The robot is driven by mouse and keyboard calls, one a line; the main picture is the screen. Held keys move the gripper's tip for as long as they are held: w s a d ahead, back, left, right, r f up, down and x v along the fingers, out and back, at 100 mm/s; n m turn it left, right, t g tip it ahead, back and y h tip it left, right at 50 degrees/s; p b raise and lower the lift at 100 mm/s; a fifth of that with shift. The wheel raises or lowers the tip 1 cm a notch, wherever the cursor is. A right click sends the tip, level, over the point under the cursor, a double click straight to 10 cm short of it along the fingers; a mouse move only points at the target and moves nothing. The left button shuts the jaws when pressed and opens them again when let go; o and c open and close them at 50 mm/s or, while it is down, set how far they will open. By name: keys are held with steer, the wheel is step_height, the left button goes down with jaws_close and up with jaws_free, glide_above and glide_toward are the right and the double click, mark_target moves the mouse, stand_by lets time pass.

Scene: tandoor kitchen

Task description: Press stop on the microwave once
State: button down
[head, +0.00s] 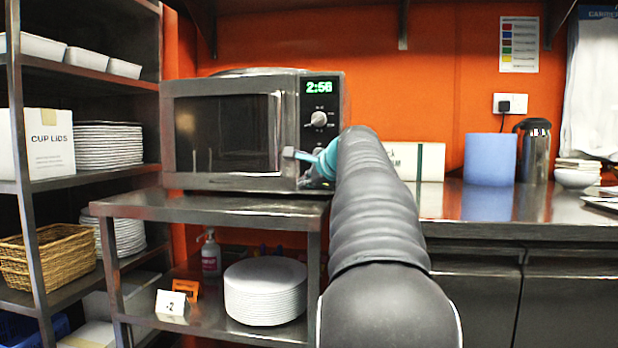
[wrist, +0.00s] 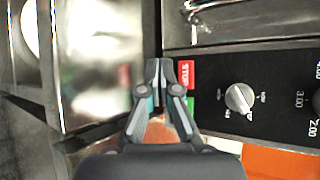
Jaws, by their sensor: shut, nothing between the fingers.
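The microwave (head: 228,135) is silver with a dark door and stands on a steel shelf. Its panel shows a green 2:56 display (head: 319,87) and a knob (head: 319,118). In the wrist view, turned on its side, the red STOP button (wrist: 187,73) shows near the panel's lower edge, with a green button (wrist: 190,105) beside it and the knob (wrist: 240,98) further right. My gripper (wrist: 161,68) is shut and empty, its fingertips just left of the red button in that view. I cannot tell whether they touch the panel. In the head view, my gripper (head: 291,154) and arm hide the lower panel.
The microwave's door handle (wrist: 205,5) runs along the top of the wrist view. A steel shelf (head: 225,206) lies under the microwave, with stacked plates (head: 265,292) below. A counter (head: 520,205) on the right holds a blue cylinder (head: 490,160) and a flask (head: 535,150).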

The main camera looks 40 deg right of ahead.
steer(key=shift+w+d+r+p, duration=0.15)
steer(key=shift+w+d+p, duration=0.5)
steer(key=shift+d, duration=0.1)
steer(key=shift+w+d+p, duration=0.35)
steer(key=shift+w+d, duration=0.15)
steer(key=shift+d, duration=0.05)
stand_by(0.6)
steer(key=shift+w+d+p, duration=0.3)
steer(key=shift+d+p, duration=0.05)
steer(key=shift+p, duration=0.15)
steer(key=shift+w+d+p, duration=0.25)
steer(key=shift+d+p, duration=0.05)
steer(key=shift+p, duration=0.05)
stand_by(0.7)
steer(key=shift+a+f, duration=0.1)
steer(key=shift+f, duration=0.1)
steer(key=shift+s+a+b, duration=0.35)
steer(key=shift+s+a, duration=0.2)
